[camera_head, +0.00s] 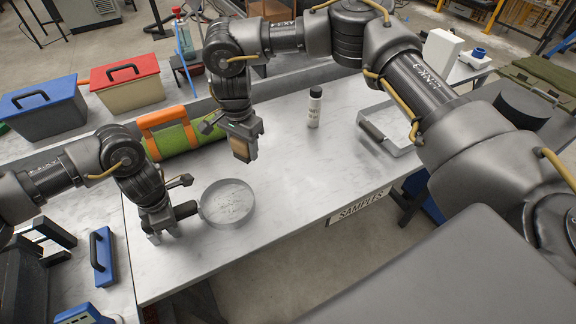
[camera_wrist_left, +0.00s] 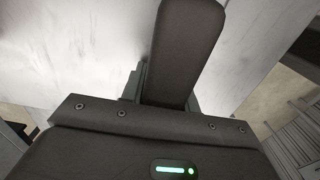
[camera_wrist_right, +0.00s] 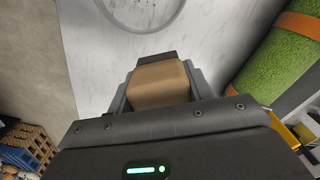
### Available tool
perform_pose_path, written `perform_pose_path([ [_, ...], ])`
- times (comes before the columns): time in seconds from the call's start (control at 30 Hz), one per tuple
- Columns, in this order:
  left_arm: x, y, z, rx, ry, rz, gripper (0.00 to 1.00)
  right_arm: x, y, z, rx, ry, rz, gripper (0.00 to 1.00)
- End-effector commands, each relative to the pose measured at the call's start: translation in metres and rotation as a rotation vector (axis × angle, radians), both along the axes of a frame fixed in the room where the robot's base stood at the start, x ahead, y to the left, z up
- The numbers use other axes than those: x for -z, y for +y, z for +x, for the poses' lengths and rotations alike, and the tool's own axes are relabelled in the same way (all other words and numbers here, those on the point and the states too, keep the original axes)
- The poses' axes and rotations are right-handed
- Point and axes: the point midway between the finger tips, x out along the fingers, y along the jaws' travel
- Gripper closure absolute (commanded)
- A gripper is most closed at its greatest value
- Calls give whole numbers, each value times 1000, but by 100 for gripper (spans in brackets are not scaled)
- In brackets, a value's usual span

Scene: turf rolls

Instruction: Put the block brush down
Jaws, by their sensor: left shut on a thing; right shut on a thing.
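The block brush (camera_head: 243,148) is a small brown block in the jaws of my right gripper (camera_head: 241,139), which is shut on it above the table, left of centre. In the right wrist view the brown block (camera_wrist_right: 160,84) fills the space between the fingers; its underside is hidden, and I cannot tell its exact height. My left gripper (camera_head: 163,220) is shut on the dark handle (camera_head: 186,210) of a round, shallow metal sieve (camera_head: 227,204). The handle also fills the jaws in the left wrist view (camera_wrist_left: 183,55).
A green turf roll with orange bands (camera_head: 172,138) lies behind the grippers. Blue-lidded (camera_head: 45,108) and red-lidded (camera_head: 127,80) boxes stand left. The tabletop (camera_head: 290,205) is clear right of the sieve.

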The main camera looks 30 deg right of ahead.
Motion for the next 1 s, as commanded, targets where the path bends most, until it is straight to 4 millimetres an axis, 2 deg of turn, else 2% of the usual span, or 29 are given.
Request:
perform_pose_path([
  [0.03,-1,-1,0,0,-1,-1,100,1,-27,2,81,1,1,71],
  [0.2,-1,0,0,0,-1,-1,100,3,-96,1,315,3,-1,71],
  [0.3,0,0,0,0,0,-1,100,5,-125,-2,412,3,-4,71],
  [0.4,0,0,0,0,0,-1,100,5,-143,-4,474,2,-7,71],
  [0.63,0,0,0,0,0,-1,100,9,-153,-6,509,3,-10,71],
  [0.9,-1,0,0,0,-1,-1,100,55,-153,-7,508,6,-11,71],
  [1.0,-1,0,0,0,-1,-1,100,65,-153,-6,507,3,-10,71],
])
